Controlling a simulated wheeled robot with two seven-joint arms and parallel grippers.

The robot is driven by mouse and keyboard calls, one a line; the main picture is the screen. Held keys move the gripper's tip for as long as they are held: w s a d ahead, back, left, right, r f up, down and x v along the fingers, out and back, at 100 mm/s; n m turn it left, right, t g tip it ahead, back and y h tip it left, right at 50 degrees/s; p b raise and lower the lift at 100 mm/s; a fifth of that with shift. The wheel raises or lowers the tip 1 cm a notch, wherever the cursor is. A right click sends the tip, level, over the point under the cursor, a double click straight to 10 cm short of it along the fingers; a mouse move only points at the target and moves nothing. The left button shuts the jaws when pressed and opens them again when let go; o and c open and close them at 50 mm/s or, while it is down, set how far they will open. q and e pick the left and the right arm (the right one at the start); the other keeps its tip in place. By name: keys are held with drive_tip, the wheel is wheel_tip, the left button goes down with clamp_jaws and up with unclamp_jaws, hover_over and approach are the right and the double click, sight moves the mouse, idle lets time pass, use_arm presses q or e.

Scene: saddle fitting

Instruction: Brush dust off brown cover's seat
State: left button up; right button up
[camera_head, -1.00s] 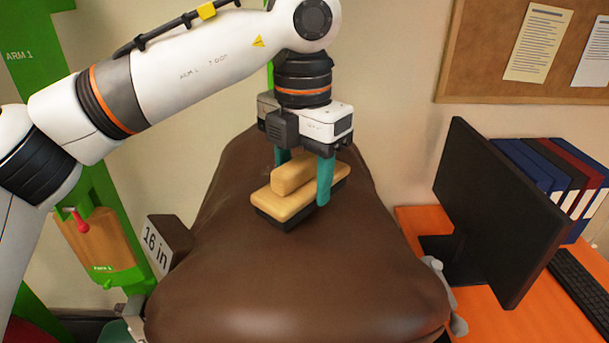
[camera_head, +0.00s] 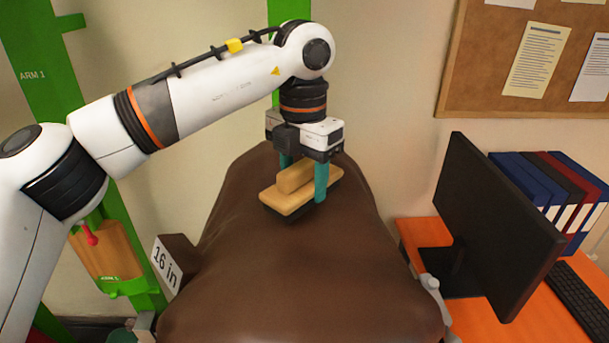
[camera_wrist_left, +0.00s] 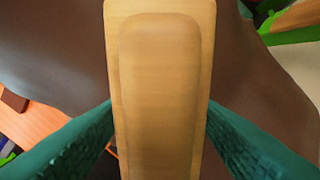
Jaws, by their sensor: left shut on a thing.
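The brown cover (camera_head: 265,265) is draped over a broad saddle-like form in the middle of the head view. My left gripper (camera_head: 303,178) is over its far part, with teal fingers shut on the raised grip of a wooden brush (camera_head: 287,201). The brush has a dark underside and sits at the cover's surface; I cannot tell whether it touches. In the left wrist view the brush (camera_wrist_left: 160,80) lies between both fingers, with the brown cover (camera_wrist_left: 60,50) behind it. No dust can be made out. My right gripper is not in view.
A box marked "16 in" (camera_head: 172,262) stands against the cover's left side. A black monitor (camera_head: 490,225) and several binders (camera_head: 550,190) stand on the orange desk (camera_head: 480,318) at the right. A green frame (camera_head: 50,80) rises at the left. A cork board (camera_head: 480,60) hangs behind.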

use_arm(q)
drive_tip(key=shift+w+p, duration=0.35)
drive_tip(key=shift+w, duration=0.5)
drive_tip(key=shift+r, duration=0.1)
drive_tip(key=shift+r+p, duration=2.15)
drive_tip(key=shift+r, duration=0.8)
drive_tip(key=shift+s+r+p, duration=0.15)
drive_tip(key=shift+r+p, duration=1.05)
drive_tip(key=shift+r, duration=0.4)
drive_tip(key=shift+f, duration=0.1)
drive_tip(key=shift+f, duration=0.1)
